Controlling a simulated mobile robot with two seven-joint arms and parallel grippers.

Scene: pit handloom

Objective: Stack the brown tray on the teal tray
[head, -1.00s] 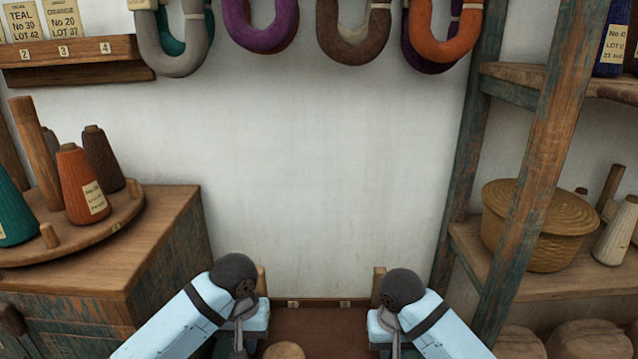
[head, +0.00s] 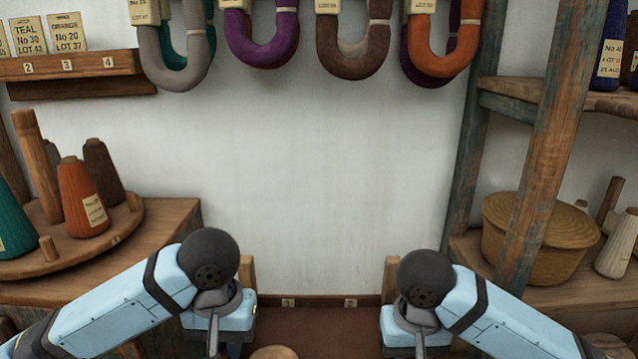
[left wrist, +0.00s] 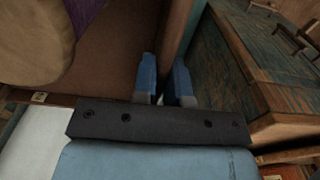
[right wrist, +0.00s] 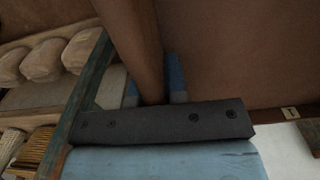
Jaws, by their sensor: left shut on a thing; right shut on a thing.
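Two brown wooden uprights, which I take for ends of the brown tray, stand beside my grippers in the head view, one left (head: 248,274) and one right (head: 390,277). In the left wrist view, my left gripper (left wrist: 163,66) is shut on the left brown end board (left wrist: 184,22). In the right wrist view, my right gripper (right wrist: 152,72) is shut on the right brown end board (right wrist: 132,35). Much of the tray is below the head picture. I cannot make out the teal tray in any view.
A pale round-topped thing (head: 275,352) lies between my arms. A cabinet with a turntable of yarn cones (head: 85,200) stands left. A shelf rack with a post (head: 540,170) and a basket (head: 535,240) stands right. Yarn hanks (head: 355,45) hang above. The wall between is clear.

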